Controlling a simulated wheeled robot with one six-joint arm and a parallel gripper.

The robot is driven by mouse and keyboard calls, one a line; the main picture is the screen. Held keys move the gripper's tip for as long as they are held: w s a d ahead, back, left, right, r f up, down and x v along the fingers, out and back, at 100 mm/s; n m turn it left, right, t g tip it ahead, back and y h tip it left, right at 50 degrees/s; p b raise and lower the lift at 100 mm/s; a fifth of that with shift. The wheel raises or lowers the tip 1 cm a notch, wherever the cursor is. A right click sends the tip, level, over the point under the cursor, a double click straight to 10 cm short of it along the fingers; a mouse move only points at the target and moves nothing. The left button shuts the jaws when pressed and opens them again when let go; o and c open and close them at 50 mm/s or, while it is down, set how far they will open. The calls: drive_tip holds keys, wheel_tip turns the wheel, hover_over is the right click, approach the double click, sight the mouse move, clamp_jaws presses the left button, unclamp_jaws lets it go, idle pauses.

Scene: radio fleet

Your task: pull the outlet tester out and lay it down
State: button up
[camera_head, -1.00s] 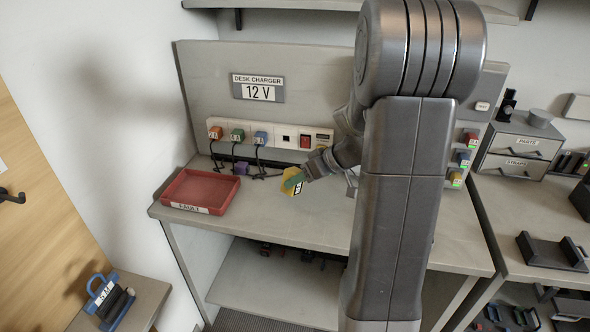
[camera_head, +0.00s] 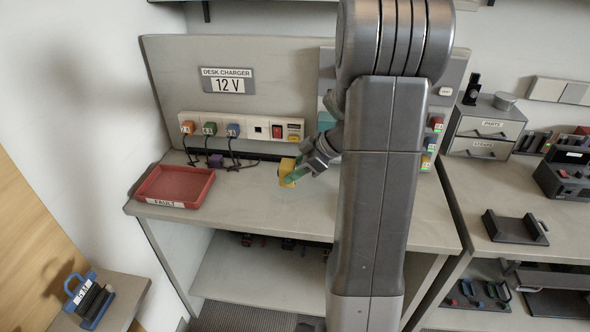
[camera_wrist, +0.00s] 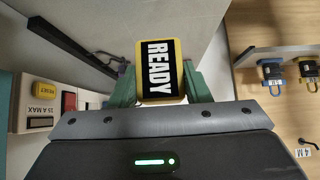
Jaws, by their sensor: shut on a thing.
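The outlet tester (camera_head: 285,168) is a small yellow block held out over the desk, in front of the socket strip and apart from it. In the wrist view the tester (camera_wrist: 160,68) shows a black face reading READY inside a yellow rim. My gripper (camera_head: 290,177) is shut on it, with one green finger on each side. The gripper (camera_wrist: 160,88) also shows in the wrist view. The socket strip (camera_head: 261,128) on the desk's back panel carries orange, green and blue plugs at its left, an empty socket and a red switch.
A red tray (camera_head: 142,190) labelled FAULT stands at the desk's left. A purple block (camera_head: 216,160) and dark cables lie near the plugs. The desk top (camera_head: 240,205) is bare in front. A second bench at right holds a PARTS drawer unit (camera_head: 486,130) and a black cradle (camera_head: 515,228).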

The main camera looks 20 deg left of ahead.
drive_tip(key=shift+f+b, duration=0.15)
drive_tip(key=shift+b, duration=0.4)
wheel_tip(320, 180, down, 7)
drive_tip(key=b, duration=0.7)
drive_tip(key=shift+b, duration=0.4)
drive_tip(key=shift+r, duration=0.2)
drive_tip(key=o, duration=1.3)
drive_tip(key=shift+o, duration=0.2)
drive_tip(key=p+v, duration=0.1)
drive_tip(key=v, duration=1.3)
drive_tip(key=shift+f, duration=0.15)
